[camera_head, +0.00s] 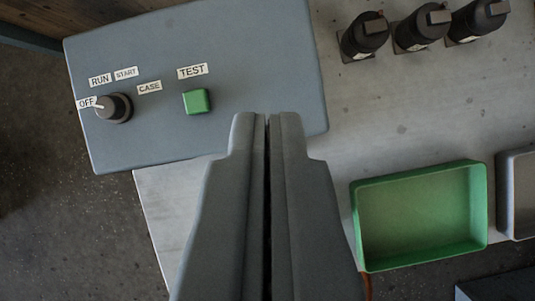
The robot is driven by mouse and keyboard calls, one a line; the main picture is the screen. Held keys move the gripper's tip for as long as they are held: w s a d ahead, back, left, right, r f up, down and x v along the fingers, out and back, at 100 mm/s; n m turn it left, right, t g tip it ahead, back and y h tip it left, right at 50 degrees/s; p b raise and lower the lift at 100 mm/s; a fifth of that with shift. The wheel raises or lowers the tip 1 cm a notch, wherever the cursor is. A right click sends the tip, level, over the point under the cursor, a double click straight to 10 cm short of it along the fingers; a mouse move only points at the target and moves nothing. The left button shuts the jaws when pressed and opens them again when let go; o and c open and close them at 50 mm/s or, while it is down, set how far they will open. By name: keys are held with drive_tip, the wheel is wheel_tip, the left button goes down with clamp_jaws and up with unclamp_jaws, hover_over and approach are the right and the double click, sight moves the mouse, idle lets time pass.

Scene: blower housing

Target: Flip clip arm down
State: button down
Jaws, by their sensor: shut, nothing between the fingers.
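My gripper (268,118) is shut and empty in the camera head view. Its two grey fingers lie side by side with only a thin dark line between them, and their tips are over the lower right part of the grey control box. No clip arm can be made out in this view. The fingers hide part of the box's lower edge and the bench below it.
The grey control box (250,60) carries a black knob (114,108), a green button (197,101) and labels. Three black cylindrical parts (418,32) stand at the top right of the pale bench (400,130). A green tray (420,215) lies right of my gripper, beside a grey tray (518,195).

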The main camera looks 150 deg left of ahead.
drive_tip(key=shift+s+a+f, duration=0.1)
drive_tip(key=shift+s+f, duration=0.05)
drive_tip(key=shift+s, duration=0.45)
drive_tip(key=shift+s+a+f, duration=0.1)
drive_tip(key=shift+s, duration=0.45)
drive_tip(key=shift+s, duration=0.1)
